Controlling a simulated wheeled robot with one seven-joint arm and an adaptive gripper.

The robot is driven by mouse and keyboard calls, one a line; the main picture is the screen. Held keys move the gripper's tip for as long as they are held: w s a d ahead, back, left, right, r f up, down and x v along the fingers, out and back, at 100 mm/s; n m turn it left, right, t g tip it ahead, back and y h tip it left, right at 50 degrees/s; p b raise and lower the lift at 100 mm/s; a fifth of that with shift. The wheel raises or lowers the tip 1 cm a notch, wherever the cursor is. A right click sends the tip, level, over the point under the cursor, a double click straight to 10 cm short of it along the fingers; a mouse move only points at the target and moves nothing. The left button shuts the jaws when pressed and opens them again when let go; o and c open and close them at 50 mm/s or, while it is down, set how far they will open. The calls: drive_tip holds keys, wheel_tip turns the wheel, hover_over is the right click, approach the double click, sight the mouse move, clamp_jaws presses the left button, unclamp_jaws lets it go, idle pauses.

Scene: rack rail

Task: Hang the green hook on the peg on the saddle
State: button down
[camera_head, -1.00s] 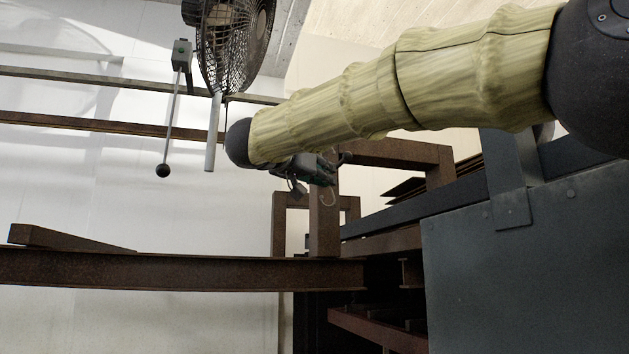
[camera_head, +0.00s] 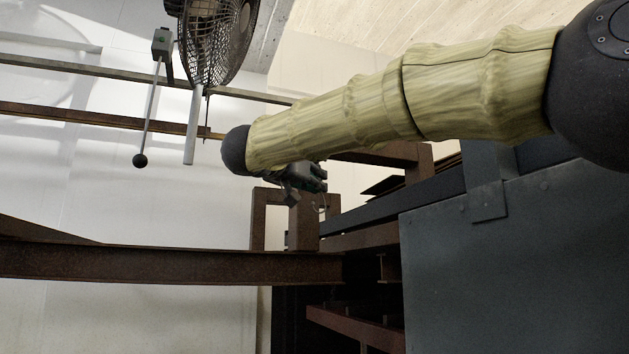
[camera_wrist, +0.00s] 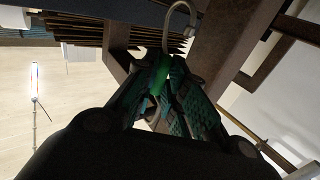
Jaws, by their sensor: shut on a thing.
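My gripper (camera_head: 312,182) hangs below the end of my pale, bark-like arm in the head view. In the wrist view my gripper (camera_wrist: 165,92) is shut on the green hook (camera_wrist: 160,74), whose green part sits between the fingers. A pale curved metal end rises beyond the fingertips. In the head view only the thin curve of the hook (camera_head: 322,205) shows, in front of the rusty frame. I cannot make out the peg or the saddle with certainty. The gripper hides part of the structure behind it.
A rusty beam (camera_head: 170,264) crosses the lower left. A rusty upright post (camera_head: 303,222) stands just behind and below my gripper. A dark steel panel (camera_head: 510,270) fills the right. A fan (camera_head: 215,40) and a ball-ended lever (camera_head: 150,112) hang at upper left.

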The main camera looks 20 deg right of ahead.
drive_tip(key=shift+w+f, duration=0.15)
drive_tip(key=shift+w, duration=0.05)
drive_tip(key=shift+s+f, duration=0.1)
drive_tip(key=c, duration=1.4)
unclamp_jaws()
drive_tip(key=v, duration=1.2)
